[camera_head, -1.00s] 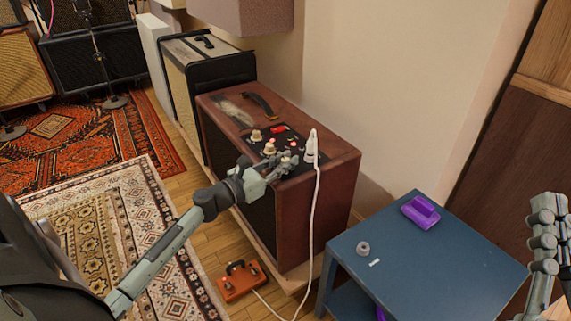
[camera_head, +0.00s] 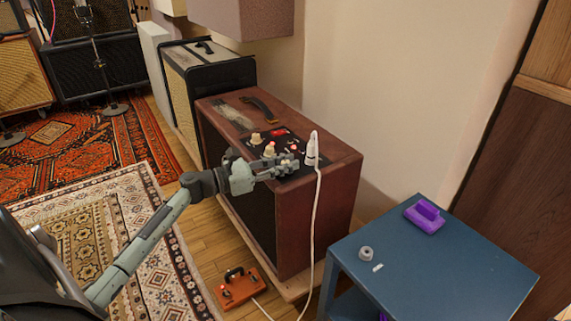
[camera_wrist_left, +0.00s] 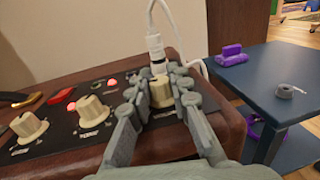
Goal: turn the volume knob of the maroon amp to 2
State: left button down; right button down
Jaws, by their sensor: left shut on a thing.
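The maroon amp (camera_head: 331,207) stands against the wall with a black control panel on top. My left gripper (camera_head: 287,163) reaches over the panel from the left. In the left wrist view its fingers (camera_wrist_left: 160,82) are shut on a cream knob (camera_wrist_left: 160,94), the one beside the white cable plug. The fingers hide its sides, and I cannot read its label or pointer setting. Two other cream knobs, a middle one (camera_wrist_left: 93,110) and an end one (camera_wrist_left: 28,127), stand free of the gripper. My right gripper is not in view.
An orange pedal (camera_head: 238,287) lies on the floor. A blue table (camera_head: 446,262) with a purple object (camera_head: 425,217) and a small grey ring (camera_head: 365,254) is at right.

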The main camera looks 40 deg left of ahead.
pick_arm(q)
jog(key=c, duration=1.4)
grip_release()
jog(key=shift+o, duration=0.2)
jog(key=v, duration=1.2)
jog(key=shift+s, duration=0.15)
